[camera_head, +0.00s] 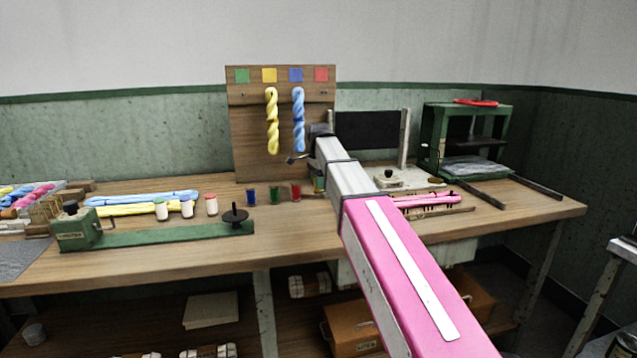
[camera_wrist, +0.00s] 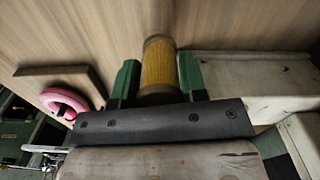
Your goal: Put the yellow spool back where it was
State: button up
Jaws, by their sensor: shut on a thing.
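The yellow spool (camera_wrist: 158,66) is between the two green fingers of my gripper (camera_wrist: 158,82) in the wrist view, with brown ends and yellow thread. My gripper is shut on it, and wood surface shows behind it. I cannot tell whether the spool touches that surface. In the head view my arm hides most of the gripper; a small green and yellow patch shows beside the row of spools. That row holds a blue spool (camera_head: 251,196), a green spool (camera_head: 274,194) and a red spool (camera_head: 295,192), standing upright on the table.
A wooden board (camera_head: 245,135) with colored squares and hanging yellow and blue skeins stands behind the spools. Pink skeins (camera_head: 428,199) and a green press (camera_head: 465,135) are right.

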jog(key=shift+f, duration=0.6)
jog(key=o, duration=0.9)
notch_tip(320, 180, up, 13)
jog(key=shift+r, duration=0.1)
